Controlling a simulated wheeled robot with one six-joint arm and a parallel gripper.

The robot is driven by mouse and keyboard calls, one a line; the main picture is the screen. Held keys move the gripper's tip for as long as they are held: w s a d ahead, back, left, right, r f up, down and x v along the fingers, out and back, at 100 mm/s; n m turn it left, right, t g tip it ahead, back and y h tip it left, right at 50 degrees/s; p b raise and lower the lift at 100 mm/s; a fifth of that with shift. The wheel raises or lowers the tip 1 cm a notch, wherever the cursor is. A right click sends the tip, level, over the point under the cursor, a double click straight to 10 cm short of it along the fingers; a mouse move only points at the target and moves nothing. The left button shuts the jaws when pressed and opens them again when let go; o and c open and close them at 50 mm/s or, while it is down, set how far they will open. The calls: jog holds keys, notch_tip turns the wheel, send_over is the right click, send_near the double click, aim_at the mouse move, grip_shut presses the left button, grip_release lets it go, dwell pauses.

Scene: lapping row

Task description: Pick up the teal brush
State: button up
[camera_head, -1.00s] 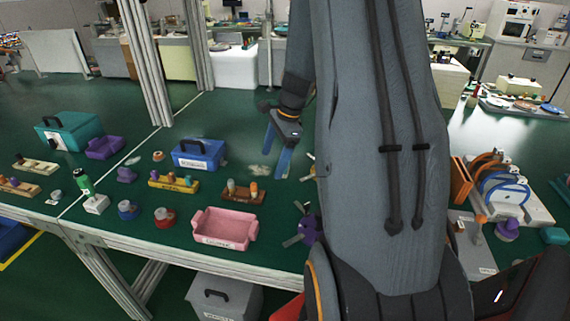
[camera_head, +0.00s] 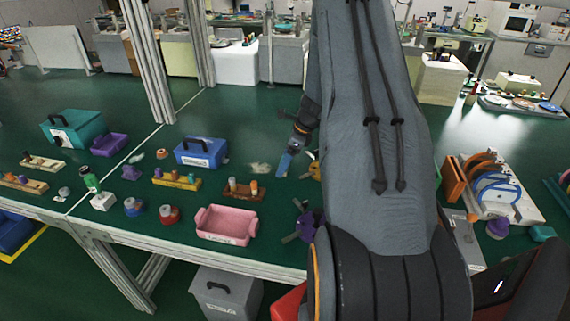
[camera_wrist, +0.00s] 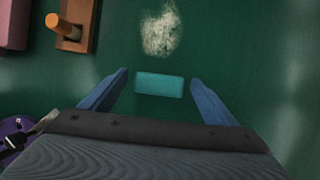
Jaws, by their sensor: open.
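The teal brush shows in the wrist view as a plain teal block (camera_wrist: 160,85) lying on the dark green bench top. It lies crosswise in the gap between the two blue fingers of my gripper (camera_wrist: 159,78), with space on both sides and no visible contact. My gripper is open; the height of its fingertips above the bench is hard to judge. In the head view my gripper (camera_head: 287,164) points down at the bench beside my arm. I cannot make out the brush there; my gripper or arm seems to hide it.
A pale powder patch (camera_wrist: 161,30) lies just beyond the brush. A brown wooden holder with pegs (camera_head: 243,190), a pink tray (camera_head: 226,224) and a blue box (camera_head: 201,153) stand to the left. A purple knobbed thing (camera_head: 306,227) sits near the front edge.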

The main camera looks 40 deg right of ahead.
jog(key=shift+w+a+f, duration=0.1)
jog(key=shift+w+f, duration=0.05)
jog(key=shift+f, duration=0.2)
jog(key=c, duration=1.1)
jog(key=shift+c, duration=0.2)
notch_tip(320, 180, up, 10)
jog(key=shift+b, duration=1)
